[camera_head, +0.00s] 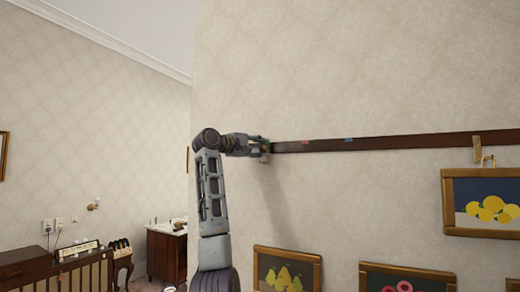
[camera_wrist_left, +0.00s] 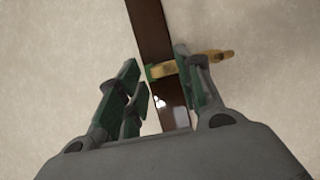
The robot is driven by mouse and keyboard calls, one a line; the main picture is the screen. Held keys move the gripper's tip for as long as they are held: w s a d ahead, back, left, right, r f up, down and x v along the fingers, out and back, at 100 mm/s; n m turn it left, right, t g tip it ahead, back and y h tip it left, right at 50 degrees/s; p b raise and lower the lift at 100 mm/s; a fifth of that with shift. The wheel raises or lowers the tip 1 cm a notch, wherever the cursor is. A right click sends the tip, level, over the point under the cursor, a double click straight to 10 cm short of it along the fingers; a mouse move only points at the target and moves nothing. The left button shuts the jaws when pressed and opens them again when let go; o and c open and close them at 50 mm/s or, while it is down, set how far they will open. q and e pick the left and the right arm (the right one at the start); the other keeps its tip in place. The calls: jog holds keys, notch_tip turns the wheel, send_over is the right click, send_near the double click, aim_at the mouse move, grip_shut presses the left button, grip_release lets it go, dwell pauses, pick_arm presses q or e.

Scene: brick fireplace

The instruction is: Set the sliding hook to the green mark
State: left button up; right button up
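A dark wooden rail (camera_head: 400,142) runs along the wall. The brass sliding hook (camera_head: 265,157) is at its left end in the head view, partly hidden by my left gripper (camera_head: 258,146). In the left wrist view the hook (camera_wrist_left: 218,56) lies across the rail (camera_wrist_left: 148,30), passing behind the right-hand finger. A small green patch, apparently the green mark (camera_wrist_left: 151,72), shows on the rail right beside the hook's left end. My left gripper (camera_wrist_left: 160,88) has its green-padded fingers apart, around the rail and part of the hook. Whether a finger touches the hook is unclear. My right gripper is out of view.
The rail also carries a red mark (camera_head: 305,142) and a blue mark (camera_head: 349,140). Another brass hook (camera_head: 477,147) at the right holds a framed lemon picture (camera_head: 492,232). Framed pear (camera_head: 259,270) and pink-ring (camera_head: 367,281) pictures hang below. The rail between is clear.

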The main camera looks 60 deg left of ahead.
pick_arm(q)
jog(key=s+d, duration=0.1)
jog(key=s, duration=1.1)
jog(key=shift+d, duration=0.3)
jog(key=shift+f, duration=0.1)
